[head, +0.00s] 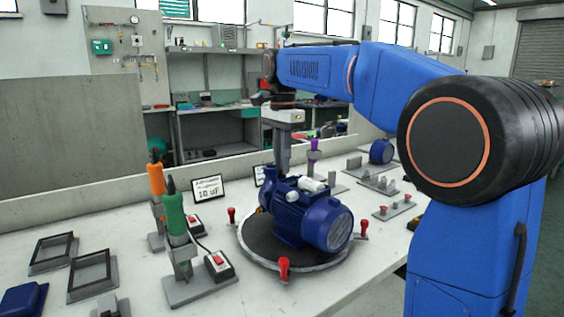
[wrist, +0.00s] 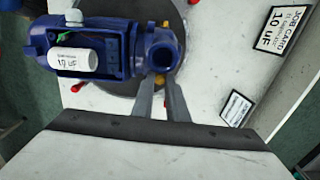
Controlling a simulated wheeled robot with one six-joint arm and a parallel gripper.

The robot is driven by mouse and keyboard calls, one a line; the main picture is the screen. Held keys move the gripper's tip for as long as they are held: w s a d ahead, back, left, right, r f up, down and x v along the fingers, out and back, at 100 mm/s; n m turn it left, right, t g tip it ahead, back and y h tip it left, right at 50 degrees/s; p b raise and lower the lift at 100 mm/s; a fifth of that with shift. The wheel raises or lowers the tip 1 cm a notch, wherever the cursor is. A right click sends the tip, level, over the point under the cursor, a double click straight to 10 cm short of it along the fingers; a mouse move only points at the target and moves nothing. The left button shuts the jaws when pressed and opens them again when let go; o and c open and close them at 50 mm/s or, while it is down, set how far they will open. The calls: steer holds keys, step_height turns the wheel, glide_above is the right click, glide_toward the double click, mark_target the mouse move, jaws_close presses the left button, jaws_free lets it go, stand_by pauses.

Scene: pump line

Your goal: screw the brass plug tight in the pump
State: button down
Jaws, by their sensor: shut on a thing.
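The blue pump (head: 318,222) lies on a round dark turntable (head: 248,240) on the bench. It also shows in the wrist view (wrist: 112,48), with its round open port (wrist: 161,52) at the right end. My gripper (head: 284,170) points straight down at the pump's far left end. In the wrist view my gripper (wrist: 159,82) has both fingertips close together beside the port, shut on the small yellow brass plug (wrist: 159,80). The plug is against the pump's edge there. How deep it sits cannot be told. In the head view it is hidden.
Red clamps (head: 284,268) stand around the turntable. A green screwdriver (head: 174,212) and an orange one (head: 156,175) stand at left, a purple one (head: 313,150) behind the pump. A white capacitor (wrist: 76,61) lies on the pump. A job card (head: 207,188) stands behind. Empty frames (head: 92,275) lie front left.

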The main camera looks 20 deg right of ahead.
steer(key=shift+m, duration=1.6)
steer(key=shift+m, duration=1.8)
steer(key=c, duration=1.8)
jaws_free()
steer(key=shift+n, duration=1.8)
